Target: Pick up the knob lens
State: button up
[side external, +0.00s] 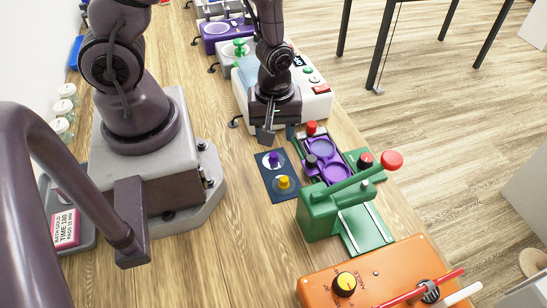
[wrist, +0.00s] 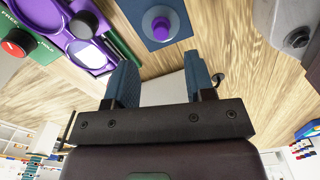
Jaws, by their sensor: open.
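Two small knobbed pieces stand on a dark blue mat (side external: 279,196). One has a purple knob (side external: 273,157) on a pale round base, and the other has a yellow knob (side external: 284,181) on a similar base. These look like knob lenses; I cannot tell which one the task names. My gripper (side external: 278,134) is open above the table, just beyond the mat's far edge, apart from both pieces. In the wrist view, my open fingers (wrist: 161,84) have nothing held between them, and the purple knob (wrist: 160,27) stands ahead of them. The yellow piece is not seen there.
A purple holder (side external: 332,170) with round recesses and a green press (side external: 318,215) with a red-ended lever stand right of the mat. A white machine (side external: 315,103) is behind my gripper. An orange box (side external: 318,287) is at the front. Bare wood lies left of the mat.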

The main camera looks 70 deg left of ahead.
aim_at(273, 154)
jog(key=shift+s+d+f, duration=0.1)
jog(key=shift+d+f, duration=0.05)
jog(key=shift+f, duration=3)
grip_shut()
